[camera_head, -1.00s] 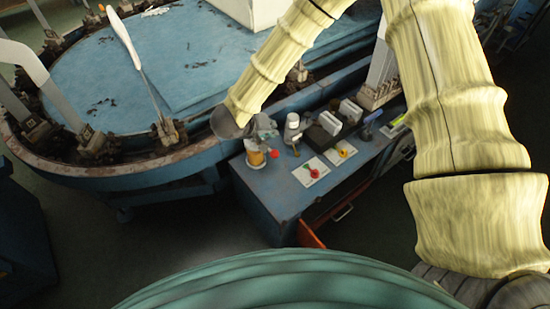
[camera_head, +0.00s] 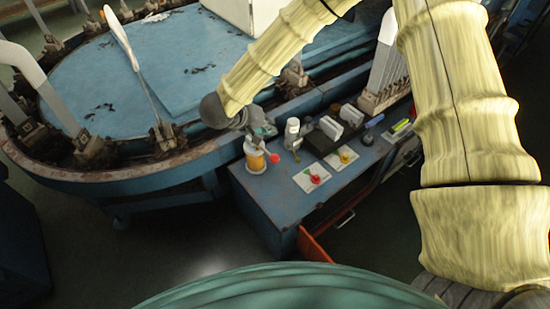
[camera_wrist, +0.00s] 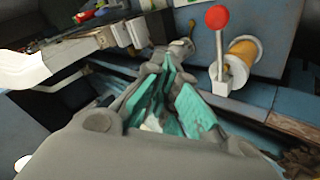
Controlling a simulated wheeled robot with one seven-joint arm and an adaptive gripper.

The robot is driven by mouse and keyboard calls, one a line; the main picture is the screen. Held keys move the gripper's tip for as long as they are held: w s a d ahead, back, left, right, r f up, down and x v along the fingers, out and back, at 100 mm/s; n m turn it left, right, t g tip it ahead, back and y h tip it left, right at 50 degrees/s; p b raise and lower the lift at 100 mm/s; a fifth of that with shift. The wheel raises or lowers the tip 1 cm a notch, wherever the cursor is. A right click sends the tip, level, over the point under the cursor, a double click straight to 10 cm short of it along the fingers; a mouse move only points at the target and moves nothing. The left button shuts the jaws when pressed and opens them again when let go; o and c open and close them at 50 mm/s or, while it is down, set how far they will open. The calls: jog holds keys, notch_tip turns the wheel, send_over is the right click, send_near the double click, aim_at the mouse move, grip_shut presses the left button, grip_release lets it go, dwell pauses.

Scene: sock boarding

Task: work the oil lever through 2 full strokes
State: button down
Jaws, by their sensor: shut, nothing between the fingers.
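The oil lever shows in the head view as a small red ball (camera_head: 275,158) beside an amber oil cup (camera_head: 254,160) on the blue cabinet. In the wrist view the red ball (camera_wrist: 217,17) tops a pale metal lever arm (camera_wrist: 219,55), which stands upright in that picture. The amber cup (camera_wrist: 242,54) is just right of the arm. My gripper (camera_head: 266,130) is above and behind the cup in the head view, apart from the lever. Its teal finger pads (camera_wrist: 177,88) show in the wrist view, shut and empty, with the lever beyond them to the right.
The cabinet top (camera_head: 275,190) also bears a white-capped fitting (camera_head: 292,132), a red knob (camera_head: 315,179), a yellow knob (camera_head: 344,157) and white blocks (camera_head: 340,122). The large blue oval table (camera_head: 100,90) stands behind left. An orange door (camera_head: 312,245) hangs open below.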

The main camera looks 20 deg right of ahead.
jog(key=b, duration=0.6)
send_over(271, 155)
jog(key=shift+a+f, duration=0.1)
jog(key=shift+f, duration=2.55)
jog(key=shift+s+f+p, duration=0.15)
jog(key=shift+p, duration=0.4)
jog(key=shift+s+f, duration=0.1)
jog(key=shift+f, duration=0.85)
jog(key=shift+s+f+p, duration=0.1)
jog(key=shift+f+p, duration=0.25)
jog(key=shift+p, duration=0.35)
